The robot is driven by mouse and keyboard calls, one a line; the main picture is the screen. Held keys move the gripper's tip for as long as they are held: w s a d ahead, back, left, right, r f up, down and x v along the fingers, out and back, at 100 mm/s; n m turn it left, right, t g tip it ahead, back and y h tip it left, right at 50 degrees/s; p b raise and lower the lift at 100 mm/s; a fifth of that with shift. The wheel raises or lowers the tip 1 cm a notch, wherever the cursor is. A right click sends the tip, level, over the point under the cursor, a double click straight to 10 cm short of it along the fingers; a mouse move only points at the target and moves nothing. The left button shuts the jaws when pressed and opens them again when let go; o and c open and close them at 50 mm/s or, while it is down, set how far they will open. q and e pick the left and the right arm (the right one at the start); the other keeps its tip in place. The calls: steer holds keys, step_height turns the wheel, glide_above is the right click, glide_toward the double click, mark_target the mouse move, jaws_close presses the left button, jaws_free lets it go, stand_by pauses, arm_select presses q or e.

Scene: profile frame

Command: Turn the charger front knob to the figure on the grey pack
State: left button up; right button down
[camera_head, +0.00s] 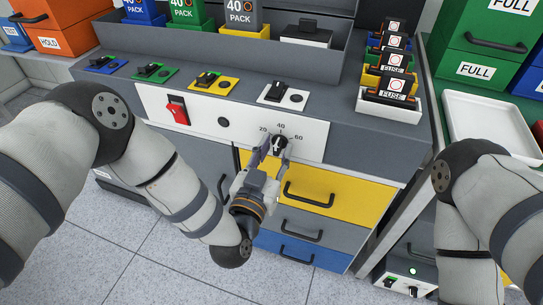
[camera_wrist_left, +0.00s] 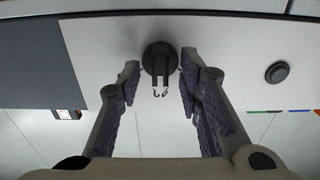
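The charger front knob (camera_head: 280,142) is a dark round knob on the white front panel, with the figures 20, 40 and 60 around it. The grey pack (camera_head: 241,14) stands at the back of the bench and reads 40. My left gripper (camera_head: 270,150) is at the knob. In the left wrist view the knob (camera_wrist_left: 159,60) sits between the two fingertips (camera_wrist_left: 157,75), with a small gap at each side, so the gripper is open around it. The knob's pointer setting is too small to tell. My right arm shows at the right, but its gripper is out of view.
The panel also carries a red switch (camera_head: 178,110) and a black button (camera_head: 223,122). Below are a yellow drawer (camera_head: 340,195) with a handle and further drawers. A white tray (camera_head: 490,124) and a fuse rack (camera_head: 388,104) are at the right.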

arm_select(q)
steer(key=v, duration=1.1)
steer(key=shift+s, duration=0.35)
steer(key=shift+a, duration=0.1)
